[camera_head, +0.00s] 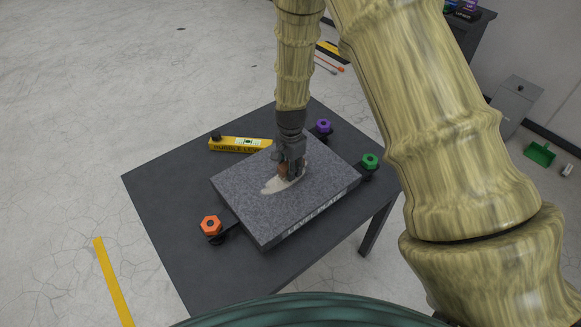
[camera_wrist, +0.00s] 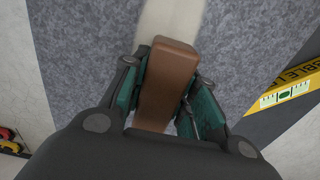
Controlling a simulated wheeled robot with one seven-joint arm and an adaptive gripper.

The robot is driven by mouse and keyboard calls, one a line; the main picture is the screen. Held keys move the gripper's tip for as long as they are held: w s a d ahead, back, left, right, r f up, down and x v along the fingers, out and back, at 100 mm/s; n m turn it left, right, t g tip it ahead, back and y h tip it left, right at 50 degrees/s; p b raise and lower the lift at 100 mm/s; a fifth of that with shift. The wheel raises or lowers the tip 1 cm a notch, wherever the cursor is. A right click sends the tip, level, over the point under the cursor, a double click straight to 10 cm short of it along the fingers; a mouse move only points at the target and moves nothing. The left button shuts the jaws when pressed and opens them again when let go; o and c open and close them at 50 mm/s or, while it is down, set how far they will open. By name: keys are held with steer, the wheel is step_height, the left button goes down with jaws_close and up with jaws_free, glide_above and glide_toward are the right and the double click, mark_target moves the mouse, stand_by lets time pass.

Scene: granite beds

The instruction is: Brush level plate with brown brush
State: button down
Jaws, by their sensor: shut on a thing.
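The level plate (camera_head: 250,200) is a speckled grey granite slab lying on a dark table, with its name lettered on the front side. A pale patch (camera_head: 270,187) shows on its top; in the wrist view it is a light strip (camera_wrist: 170,18) running up from the brush. My gripper (camera_head: 291,174) is over the middle of the plate. In the wrist view my gripper (camera_wrist: 163,95) is shut on the brown brush (camera_wrist: 167,80), with green pads on both sides of it. The brush's lower end is hidden, so I cannot tell whether it touches the plate.
A yellow bubble level (camera_head: 240,144) lies behind the plate. Orange (camera_head: 210,225), green (camera_head: 370,161) and purple (camera_head: 323,126) knobs stand around the plate. The dark table (camera_head: 160,200) is bare at left. A green dustpan (camera_head: 540,153) lies on the floor at right.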

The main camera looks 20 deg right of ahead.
steer(key=shift+f, duration=0.25)
steer(key=c, duration=1)
jaws_free()
steer(key=shift+c, duration=0.2)
steer(key=c, duration=0.3)
steer(key=shift+r+p, duration=0.5)
steer(key=shift+r, duration=0.1)
steer(key=c, duration=0.8)
steer(key=shift+c, duration=0.3)
steer(key=shift+a, duration=0.15)
